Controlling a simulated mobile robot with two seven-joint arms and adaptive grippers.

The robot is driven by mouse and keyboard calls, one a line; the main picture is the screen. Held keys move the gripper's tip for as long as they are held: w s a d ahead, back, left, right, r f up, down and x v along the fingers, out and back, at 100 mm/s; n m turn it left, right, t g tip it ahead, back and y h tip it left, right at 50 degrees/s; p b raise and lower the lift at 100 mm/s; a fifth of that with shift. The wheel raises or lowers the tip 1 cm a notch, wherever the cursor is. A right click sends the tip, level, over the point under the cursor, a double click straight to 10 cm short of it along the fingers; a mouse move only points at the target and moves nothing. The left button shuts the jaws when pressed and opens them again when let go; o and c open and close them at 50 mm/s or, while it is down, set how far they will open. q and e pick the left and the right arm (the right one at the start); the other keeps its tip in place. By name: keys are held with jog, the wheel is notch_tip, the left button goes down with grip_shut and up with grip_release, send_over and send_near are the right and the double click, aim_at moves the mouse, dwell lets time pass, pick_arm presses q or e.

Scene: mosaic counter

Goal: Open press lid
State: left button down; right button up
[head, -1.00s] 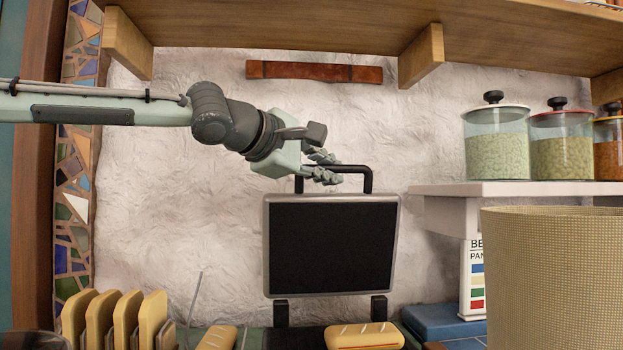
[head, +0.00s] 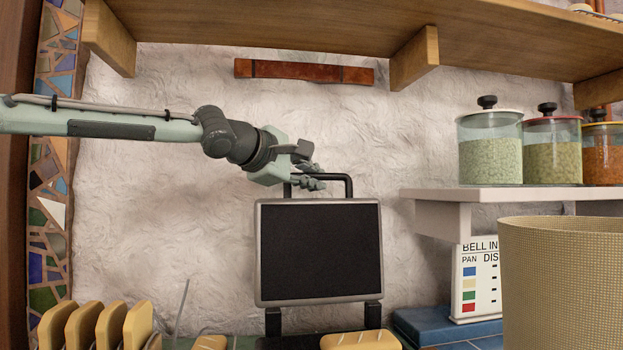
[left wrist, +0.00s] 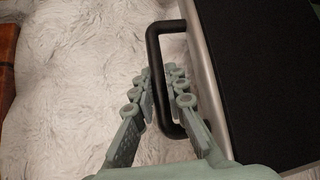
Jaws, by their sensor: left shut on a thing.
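The press lid (head: 319,252) stands raised, nearly upright, with its black inner face toward the head camera and a grey rim. It also shows in the left wrist view (left wrist: 262,70). Its black bar handle (head: 349,187) is at the top edge. The press base is mostly cut off at the bottom of the head view. My right gripper is not in view.
A wooden shelf (head: 300,28) with brackets runs above. Jars (head: 490,150) stand on a white shelf (head: 480,194) at right, with a woven bin (head: 560,280) in front. Bread slices (head: 82,325) stand at lower left; a loaf (head: 360,341) lies below the lid.

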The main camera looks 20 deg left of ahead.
pick_arm(q)
jog(key=shift+d+r, duration=0.15)
jog(key=shift+r, duration=0.05)
jog(key=c, duration=1.5)
grip_release()
jog(key=shift+d, duration=0.1)
jog(key=shift+c, duration=0.2)
jog(key=shift+f, duration=0.1)
jog(key=shift+s, duration=0.1)
jog(key=shift+s+a, duration=0.2)
jog(key=shift+s, duration=0.05)
jog(key=v, duration=1.1)
jog(key=shift+s, duration=0.2)
